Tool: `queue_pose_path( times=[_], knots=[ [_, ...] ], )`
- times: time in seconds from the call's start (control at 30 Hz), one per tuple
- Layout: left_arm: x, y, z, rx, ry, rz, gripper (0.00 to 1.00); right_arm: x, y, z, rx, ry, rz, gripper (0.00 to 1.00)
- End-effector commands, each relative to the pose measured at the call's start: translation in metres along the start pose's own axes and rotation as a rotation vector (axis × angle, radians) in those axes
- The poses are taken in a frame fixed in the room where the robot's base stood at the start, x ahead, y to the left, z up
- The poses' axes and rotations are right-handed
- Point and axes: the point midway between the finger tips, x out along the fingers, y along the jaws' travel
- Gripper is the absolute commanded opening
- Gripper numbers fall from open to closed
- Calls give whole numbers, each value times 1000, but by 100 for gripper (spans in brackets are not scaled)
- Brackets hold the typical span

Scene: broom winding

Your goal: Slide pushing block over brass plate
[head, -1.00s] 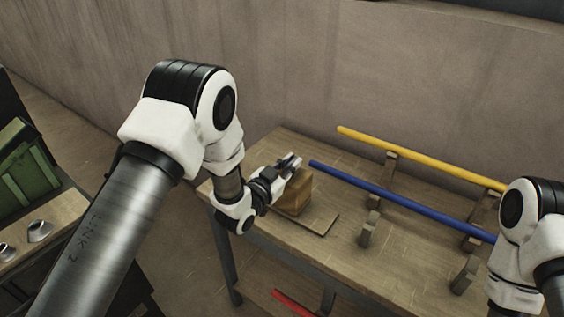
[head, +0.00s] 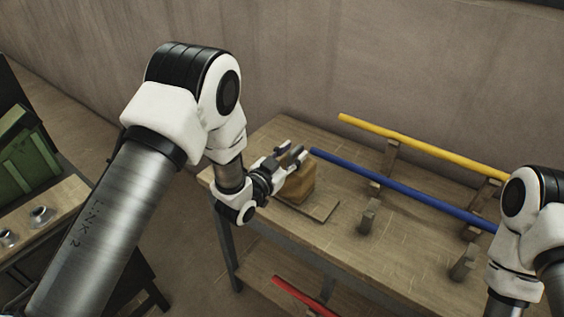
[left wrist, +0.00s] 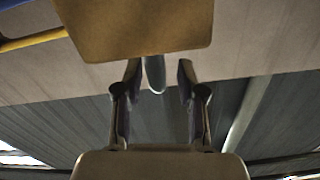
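The pushing block (head: 302,188), a brown wooden block, stands on the left end of the table, at the near-left part of a flat tan plate (head: 322,209), which looks like the brass plate. Part of the block is hidden by my left gripper (head: 293,156), which is at the block's upper left side. In the left wrist view, the brown block (left wrist: 135,30) fills the top. The left gripper's fingers (left wrist: 158,80) are apart there, with a small grey rounded piece (left wrist: 155,74) showing between them. Whether they touch it I cannot tell. My right gripper is out of view.
A blue rod (head: 400,190) and a yellow rod (head: 420,146) lie on wooden supports on the table, the blue one's end close to the block. A red rod (head: 300,294) is below the table. A side table with a green crate (head: 28,165) stands at left.

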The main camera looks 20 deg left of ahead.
Motion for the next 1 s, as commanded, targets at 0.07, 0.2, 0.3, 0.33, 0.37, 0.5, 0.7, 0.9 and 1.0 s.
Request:
queue_pose_path(
  times=[0.07, 0.2, 0.3, 0.33, 0.37, 0.5, 0.7, 0.9, 1.0],
  knots=[
    [-15, -1, 0, -1, -3, -1, 39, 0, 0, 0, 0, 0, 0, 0],
    [-51, 0, 1, -4, -6, -2, 39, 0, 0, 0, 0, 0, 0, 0],
    [-77, 0, 2, -4, -6, -2, 39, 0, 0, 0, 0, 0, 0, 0],
    [-83, 0, 1, -4, -6, -1, 39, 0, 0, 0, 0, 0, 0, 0],
    [-90, -1, 2, -5, -6, -2, 39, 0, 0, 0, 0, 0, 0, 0],
    [-107, 0, 1, -2, -4, -1, 39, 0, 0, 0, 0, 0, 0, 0],
    [-110, 0, 1, -1, -2, 1, 39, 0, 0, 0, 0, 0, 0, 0],
    [-110, 0, 1, -1, -2, 1, 39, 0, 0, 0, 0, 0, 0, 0],
    [-110, 1, 2, -2, -5, 1, 39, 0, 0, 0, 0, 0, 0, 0]
  ],
)
